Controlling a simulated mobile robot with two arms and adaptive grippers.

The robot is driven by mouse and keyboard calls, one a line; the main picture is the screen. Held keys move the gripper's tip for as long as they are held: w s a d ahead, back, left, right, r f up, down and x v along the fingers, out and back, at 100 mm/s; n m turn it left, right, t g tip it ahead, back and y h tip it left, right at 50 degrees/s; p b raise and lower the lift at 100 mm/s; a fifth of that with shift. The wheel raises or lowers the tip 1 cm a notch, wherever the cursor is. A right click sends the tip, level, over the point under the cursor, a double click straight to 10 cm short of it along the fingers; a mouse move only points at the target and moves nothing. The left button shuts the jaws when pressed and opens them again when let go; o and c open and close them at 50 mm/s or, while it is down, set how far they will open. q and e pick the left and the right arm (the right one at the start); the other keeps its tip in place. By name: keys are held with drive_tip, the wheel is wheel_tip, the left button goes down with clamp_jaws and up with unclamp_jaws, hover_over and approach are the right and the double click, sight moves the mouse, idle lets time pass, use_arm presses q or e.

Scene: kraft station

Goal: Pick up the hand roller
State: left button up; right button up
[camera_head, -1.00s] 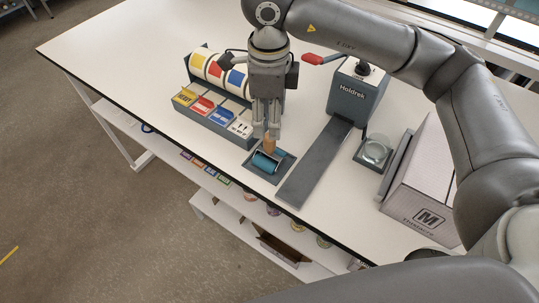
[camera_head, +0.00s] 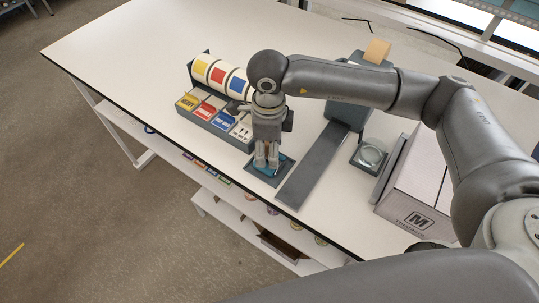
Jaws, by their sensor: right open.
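The hand roller (camera_head: 263,171) lies on a small dark grey tray (camera_head: 283,170) near the table's front edge. Only part of its blue-teal roller shows; its wooden handle is mostly hidden by my gripper. My right gripper (camera_head: 267,162) points down directly over the roller, with its open fingers low around the handle area. I cannot tell whether the fingers touch it. My left gripper is not in view.
A label dispenser (camera_head: 213,115) with coloured rolls stands left of the gripper. A long grey strip (camera_head: 317,166) runs from the grey dispenser (camera_head: 344,112) on the right. The table's left side is clear.

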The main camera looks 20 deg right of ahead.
clamp_jaws()
drive_tip(key=shift+r, duration=0.15)
drive_tip(key=shift+w+r, duration=0.1)
drive_tip(key=shift+r, duration=0.5)
drive_tip(key=s+a+r+b, duration=0.3)
drive_tip(key=s+r+b, duration=0.3)
drive_tip(key=s+r, duration=0.5)
drive_tip(key=s, duration=0.2)
drive_tip(key=shift+s+a+r, duration=0.35)
drive_tip(key=shift+s, duration=0.05)
